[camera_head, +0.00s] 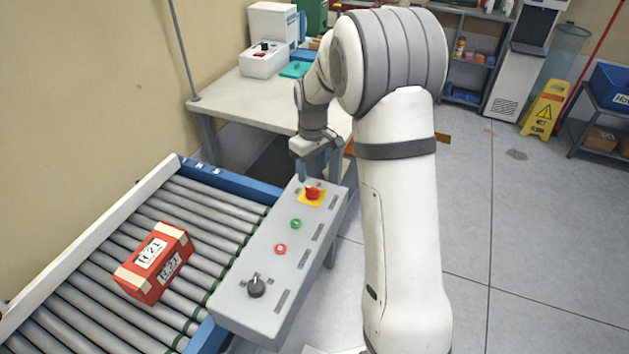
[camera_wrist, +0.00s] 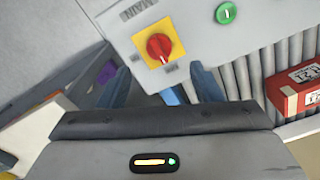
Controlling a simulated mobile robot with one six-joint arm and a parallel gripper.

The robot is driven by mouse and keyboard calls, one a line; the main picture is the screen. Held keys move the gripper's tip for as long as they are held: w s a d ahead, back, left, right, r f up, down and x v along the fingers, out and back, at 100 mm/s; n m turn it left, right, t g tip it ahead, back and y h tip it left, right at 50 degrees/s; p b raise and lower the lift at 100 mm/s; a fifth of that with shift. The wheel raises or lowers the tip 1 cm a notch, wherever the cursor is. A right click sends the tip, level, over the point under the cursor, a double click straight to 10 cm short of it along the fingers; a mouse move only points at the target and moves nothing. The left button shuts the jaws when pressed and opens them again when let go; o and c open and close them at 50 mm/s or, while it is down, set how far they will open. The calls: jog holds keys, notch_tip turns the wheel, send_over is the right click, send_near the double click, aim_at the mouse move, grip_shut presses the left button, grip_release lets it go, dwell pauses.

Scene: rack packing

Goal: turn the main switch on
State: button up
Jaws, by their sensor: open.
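The main switch (camera_head: 313,193) is a red rotary knob on a yellow plate at the far end of the grey control box (camera_head: 228,295). In the wrist view the switch (camera_wrist: 159,47) sits beside the label "MAIN", and a small pale mark shows on the knob's lower right. My gripper (camera_head: 312,172) points down just behind the switch. In the wrist view its two fingers (camera_wrist: 160,76) are apart, one on each side below the yellow plate, with nothing between them. I see no contact with the knob.
The box also carries a green button (camera_head: 296,224), a red button (camera_head: 280,249) and a black selector knob (camera_head: 256,287). A roller conveyor (camera_head: 215,222) with a red parcel (camera_head: 155,262) lies to the left. A white table (camera_head: 225,98) stands behind.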

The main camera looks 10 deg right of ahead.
aim_at(313, 189)
notch_tip(313, 189, down, 8)
jog(key=shift+w+p, duration=0.1)
jog(key=shift+p, duration=0.4)
